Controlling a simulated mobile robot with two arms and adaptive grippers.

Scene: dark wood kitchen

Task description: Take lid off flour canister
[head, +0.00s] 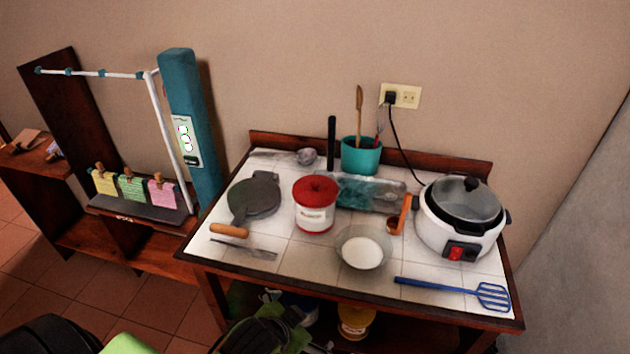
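The flour canister (314,218) appears to be the white one with a printed label. It stands upright near the middle of the white-tiled table. Its red lid (317,188) sits on top and covers the opening. My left gripper (268,330), dark and green, seems to be at the bottom edge, below and in front of the table and apart from the canister. Its fingers are too unclear to tell open from shut. My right gripper is not in view.
A dark round press (254,196) stands left of the canister, a bowl of white powder (348,262) in front right. A teal utensil pot (362,157) and tray (350,193) are behind. A rice cooker (438,233) and blue spatula (440,288) are right.

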